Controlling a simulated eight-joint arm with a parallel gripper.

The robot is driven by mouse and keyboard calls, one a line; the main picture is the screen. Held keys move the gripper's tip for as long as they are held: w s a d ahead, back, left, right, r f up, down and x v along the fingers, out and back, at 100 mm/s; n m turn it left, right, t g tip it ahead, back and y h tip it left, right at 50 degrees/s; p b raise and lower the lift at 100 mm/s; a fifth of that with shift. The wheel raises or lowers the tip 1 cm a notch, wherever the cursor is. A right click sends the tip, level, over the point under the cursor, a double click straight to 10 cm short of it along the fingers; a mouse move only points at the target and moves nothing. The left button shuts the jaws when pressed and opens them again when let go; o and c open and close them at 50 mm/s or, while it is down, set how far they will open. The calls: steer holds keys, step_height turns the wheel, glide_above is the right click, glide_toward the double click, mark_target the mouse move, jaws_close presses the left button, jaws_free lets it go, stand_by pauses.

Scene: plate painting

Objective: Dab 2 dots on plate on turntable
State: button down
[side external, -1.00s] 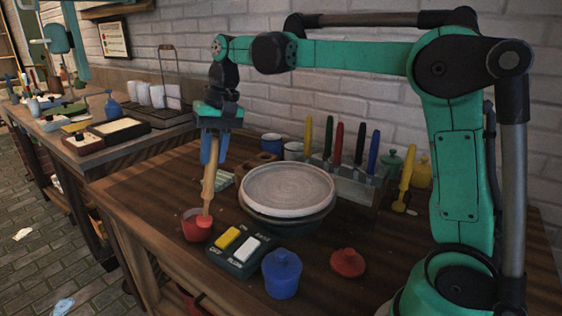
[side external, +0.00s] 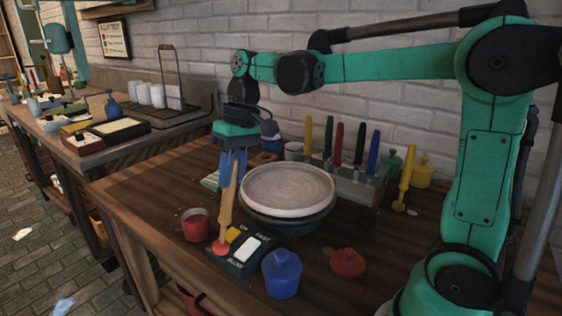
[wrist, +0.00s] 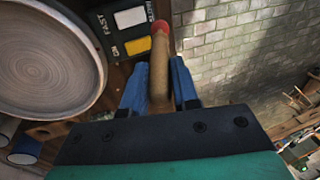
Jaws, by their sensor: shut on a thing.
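My gripper (side external: 233,158) is shut on a wooden dabber (side external: 228,205) with a red tip (side external: 221,247). The tip hangs in front of the switch box (side external: 240,263), between the red pot and the blue jar in the side view. In the wrist view the dabber (wrist: 158,75) stands between the blue fingers, its red tip pointing to the top. The pale round plate (side external: 290,188) lies on the dark turntable (side external: 292,224), to the right of the dabber. I see no dots on the plate. The open red paint pot (side external: 195,225) stands left of the dabber.
A blue lidded jar (side external: 282,274) and a red lid (side external: 347,263) stand in front of the turntable. A rack (side external: 357,186) with several coloured handles stands behind it. The table's front left is bare.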

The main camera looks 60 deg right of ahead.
step_height(320, 180, up, 14)
steer(key=s+d+h, duration=0.1)
steer(key=s+d, duration=0.2)
steer(key=d, duration=0.6)
steer(key=s+d+h, duration=0.2)
steer(key=s+d, duration=0.1)
steer(key=d, duration=0.6)
step_height(320, 180, down, 10)
steer(key=shift+w+f+g, duration=0.15)
steer(key=shift+f+g, duration=0.1)
steer(key=shift+g, duration=0.15)
steer(key=shift+d+f, duration=0.1)
steer(key=shift+f, duration=0.45)
stand_by(1.6)
step_height(320, 180, up, 7)
stand_by(0.8)
stand_by(0.5)
